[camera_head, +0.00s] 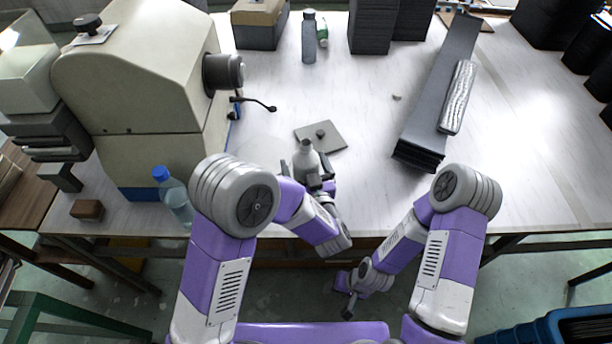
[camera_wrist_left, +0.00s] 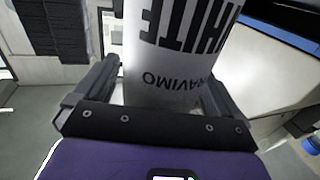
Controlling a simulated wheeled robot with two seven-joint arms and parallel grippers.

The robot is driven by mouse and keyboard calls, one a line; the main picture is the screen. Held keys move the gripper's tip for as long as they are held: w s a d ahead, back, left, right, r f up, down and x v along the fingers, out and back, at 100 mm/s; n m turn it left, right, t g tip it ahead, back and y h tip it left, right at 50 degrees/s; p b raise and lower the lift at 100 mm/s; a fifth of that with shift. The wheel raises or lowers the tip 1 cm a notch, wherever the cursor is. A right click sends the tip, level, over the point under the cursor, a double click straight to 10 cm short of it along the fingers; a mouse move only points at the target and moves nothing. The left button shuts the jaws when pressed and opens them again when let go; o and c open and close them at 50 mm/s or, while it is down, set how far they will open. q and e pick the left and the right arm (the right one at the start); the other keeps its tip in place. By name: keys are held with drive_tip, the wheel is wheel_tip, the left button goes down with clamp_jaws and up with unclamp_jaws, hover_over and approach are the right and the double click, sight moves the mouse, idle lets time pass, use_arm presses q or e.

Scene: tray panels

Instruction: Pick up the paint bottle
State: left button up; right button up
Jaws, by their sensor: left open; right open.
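The paint bottle (camera_head: 306,160) is white with a grey cap and stands upright near the front edge of the table. In the left wrist view the bottle (camera_wrist_left: 165,85) fills the middle, with upside-down dark lettering that includes "WHITE". My left gripper (camera_head: 314,184) is at the bottle's near side. In its wrist view the open fingers stand on either side of the bottle, and I cannot tell whether they touch it. My right gripper (camera_head: 346,294) is open and empty, low in front of the table edge.
A grey square plate (camera_head: 322,136) lies just behind the bottle. A big beige machine (camera_head: 140,80) stands left, with a clear blue-capped bottle (camera_head: 173,195) beside it. A long dark tray panel stack (camera_head: 437,100) lies right. The table's middle is mostly clear.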

use_arm(q)
drive_tip(key=shift+w+a, duration=0.1)
drive_tip(key=shift+w, duration=0.15)
drive_tip(key=c, duration=1.3)
drive_tip(key=shift+c, duration=1.1)
drive_tip(key=shift+r, duration=0.15)
